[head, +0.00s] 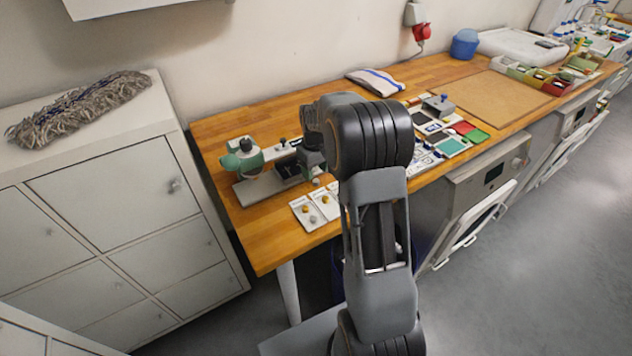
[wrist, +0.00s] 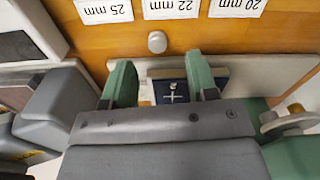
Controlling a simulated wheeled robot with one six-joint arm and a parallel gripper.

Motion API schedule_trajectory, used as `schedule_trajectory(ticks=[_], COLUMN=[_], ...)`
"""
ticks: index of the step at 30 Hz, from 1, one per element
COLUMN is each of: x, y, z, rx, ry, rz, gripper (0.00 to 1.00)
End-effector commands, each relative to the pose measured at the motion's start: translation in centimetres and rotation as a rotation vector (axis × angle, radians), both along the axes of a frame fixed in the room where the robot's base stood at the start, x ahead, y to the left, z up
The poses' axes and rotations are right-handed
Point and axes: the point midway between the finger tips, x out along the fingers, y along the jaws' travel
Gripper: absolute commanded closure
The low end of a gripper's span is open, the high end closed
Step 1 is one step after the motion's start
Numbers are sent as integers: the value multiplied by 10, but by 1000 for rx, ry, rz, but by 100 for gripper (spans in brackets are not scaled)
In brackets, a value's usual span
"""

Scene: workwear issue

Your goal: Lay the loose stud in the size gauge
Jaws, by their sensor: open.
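A small round grey stud (wrist: 157,42) lies on the wooden worktop in the wrist view, beside the edge of a pale grey base plate. A small grey spot in the head view (head: 316,181) looks like the same stud. My gripper (wrist: 160,70) is open, with green fingers apart and nothing held; the stud lies beyond the fingertips. A dark blue block with a silver cross (wrist: 172,92) shows between the fingers. White cards marked 25 mm (wrist: 104,9), 22 mm (wrist: 171,8) and 20 mm (wrist: 238,6) lie past the stud. I cannot tell which thing is the size gauge.
A green-headed press (head: 243,158) stands on the bench left of my gripper. White cards with small gold and grey pieces (head: 305,212) lie near the front edge. Coloured pads (head: 470,131) and a brown mat (head: 502,97) are farther right. My arm hides the middle.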

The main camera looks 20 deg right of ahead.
Motion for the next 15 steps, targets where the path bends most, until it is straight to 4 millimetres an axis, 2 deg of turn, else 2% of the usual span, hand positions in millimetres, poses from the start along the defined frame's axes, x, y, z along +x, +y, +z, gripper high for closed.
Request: schedule_trajectory(ticks=[7, 15], x=[-1, 0], y=[-3, -3], z=[-32, -41], rx=[1, 0], ry=[3, 1], rz=[0, 0], gripper=[47, 47])
